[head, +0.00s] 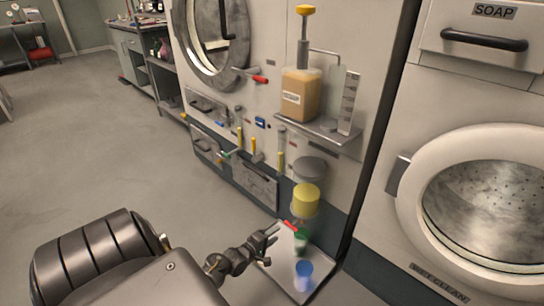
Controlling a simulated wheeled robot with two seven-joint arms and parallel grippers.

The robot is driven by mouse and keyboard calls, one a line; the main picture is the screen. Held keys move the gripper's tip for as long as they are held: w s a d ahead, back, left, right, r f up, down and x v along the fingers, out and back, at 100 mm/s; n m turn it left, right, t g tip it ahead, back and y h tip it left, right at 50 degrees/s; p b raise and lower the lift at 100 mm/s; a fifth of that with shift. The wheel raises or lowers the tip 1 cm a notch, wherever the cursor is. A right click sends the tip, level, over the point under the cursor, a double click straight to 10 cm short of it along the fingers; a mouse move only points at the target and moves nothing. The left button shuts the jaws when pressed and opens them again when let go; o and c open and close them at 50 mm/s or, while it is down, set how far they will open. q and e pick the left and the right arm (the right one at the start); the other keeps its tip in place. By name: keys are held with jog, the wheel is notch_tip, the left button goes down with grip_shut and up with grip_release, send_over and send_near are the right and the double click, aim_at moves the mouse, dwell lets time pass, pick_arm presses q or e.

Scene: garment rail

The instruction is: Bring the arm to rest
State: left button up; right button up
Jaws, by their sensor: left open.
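My left arm comes in from the bottom left, with a large dark ribbed joint and a pale link. My left gripper (272,237) is at the lower middle, open, with nothing seen between its fingers. It is in front of the machine's lower panel, at the near left edge of a pale tray (284,270). A small red piece shows just beyond the fingertips; I cannot tell whether they touch it. My right gripper is not in view.
A green cup (301,240) and a blue cup (304,275) are on the tray. A yellow cylinder (305,200) is above them. A shelf (335,139) holds an amber pump bottle (300,95). A washer door (415,215) is at right. Open grey floor (90,140) lies at left.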

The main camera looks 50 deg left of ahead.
pick_arm(q)
jog(key=shift+s+r, duration=0.1)
jog(key=shift+s, duration=0.2)
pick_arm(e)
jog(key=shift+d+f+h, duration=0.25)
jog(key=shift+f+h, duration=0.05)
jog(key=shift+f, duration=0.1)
